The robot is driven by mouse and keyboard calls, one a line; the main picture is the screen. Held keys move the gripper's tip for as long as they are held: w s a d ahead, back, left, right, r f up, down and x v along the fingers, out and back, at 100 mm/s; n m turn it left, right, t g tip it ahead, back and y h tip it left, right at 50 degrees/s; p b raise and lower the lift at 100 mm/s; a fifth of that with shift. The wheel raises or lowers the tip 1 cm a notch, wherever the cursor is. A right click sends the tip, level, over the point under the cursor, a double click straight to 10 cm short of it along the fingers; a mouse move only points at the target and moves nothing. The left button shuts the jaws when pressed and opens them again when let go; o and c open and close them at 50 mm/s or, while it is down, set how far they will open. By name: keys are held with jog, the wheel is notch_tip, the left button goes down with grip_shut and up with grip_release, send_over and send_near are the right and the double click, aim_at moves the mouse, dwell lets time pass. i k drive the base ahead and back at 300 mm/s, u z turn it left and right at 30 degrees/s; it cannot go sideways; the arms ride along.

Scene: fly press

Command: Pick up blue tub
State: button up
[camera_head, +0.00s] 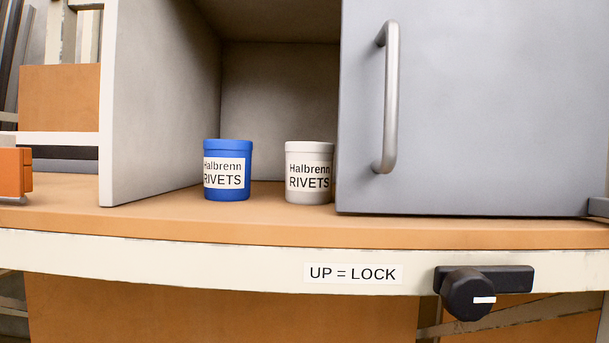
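The blue tub (228,191) stands upright on the orange shelf board, inside the open left part of a grey cabinet. It has a blue lid and a white label reading "Halbrenn RIVETS". A similar light grey tub (309,148) with the same label stands to its right, a small gap apart. My gripper does not show in this view, so neither its opening nor its distance to the blue tub can be seen.
A grey door panel (480,110) with a vertical bar handle (389,95) covers the cabinet's right part, close beside the grey tub. The cabinet's left wall (160,100) stands left of the blue tub. Below the board are an "UP = LOCK" label (352,273) and a black knob (470,295).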

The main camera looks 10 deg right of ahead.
aim_at(227, 162)
jog(key=k, duration=1.3)
jog(key=z, duration=0.4)
jog(key=i, duration=1.7)
jog(key=u, duration=0.7)
